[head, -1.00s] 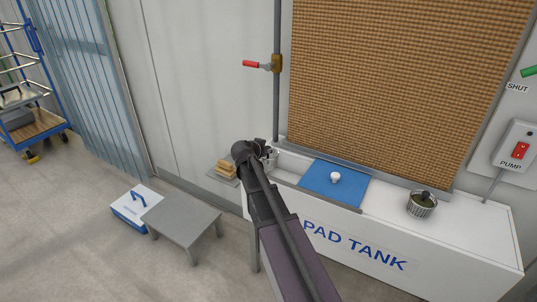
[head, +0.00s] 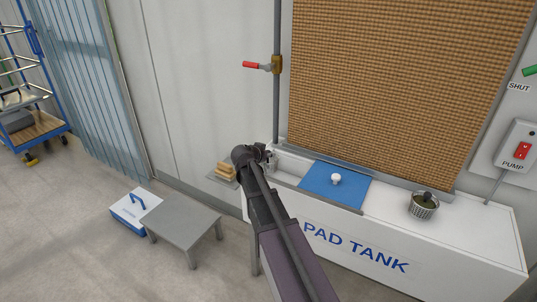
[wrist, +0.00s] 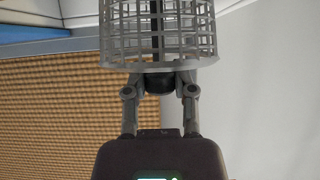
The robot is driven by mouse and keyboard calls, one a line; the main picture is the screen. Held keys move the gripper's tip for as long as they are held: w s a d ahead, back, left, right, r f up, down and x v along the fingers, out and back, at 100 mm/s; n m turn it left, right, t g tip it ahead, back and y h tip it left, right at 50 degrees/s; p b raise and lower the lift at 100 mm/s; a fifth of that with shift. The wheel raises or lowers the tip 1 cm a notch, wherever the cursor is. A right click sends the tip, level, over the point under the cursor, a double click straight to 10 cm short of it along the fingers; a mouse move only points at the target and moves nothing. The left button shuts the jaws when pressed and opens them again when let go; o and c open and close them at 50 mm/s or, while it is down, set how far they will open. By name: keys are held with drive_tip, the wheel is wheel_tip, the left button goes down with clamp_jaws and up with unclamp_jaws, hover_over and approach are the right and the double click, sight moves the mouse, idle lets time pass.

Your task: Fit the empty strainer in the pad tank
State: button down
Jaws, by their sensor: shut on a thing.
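In the head view my gripper (head: 262,156) is over the left end of the white pad tank (head: 310,215), at the open slot (head: 290,166). My arm hides most of the strainer there, so I cannot tell how deep it sits. A blue lid (head: 320,187) with a white knob (head: 336,179) covers the middle of the tank top. A second strainer (head: 423,211) with dark green matter in it stands on the right of the top.
A brown cooling pad (head: 390,90) rises behind the tank. A pipe with a red-handled valve (head: 257,65) stands at the left. A pump switch box (head: 516,146) is on the right wall. A grey stool (head: 184,224) and blue-white box (head: 136,208) stand on the floor left.

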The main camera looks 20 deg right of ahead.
drive_tip(key=shift+c, duration=2.2)
unclamp_jaws()
drive_tip(key=shift+r, duration=0.15)
drive_tip(key=shift+r+p, duration=0.65)
drive_tip(key=shift+p, duration=0.15)
drive_tip(key=p+v, duration=0.5)
drive_tip(key=v, duration=0.7)
drive_tip(key=shift+f, duration=0.2)
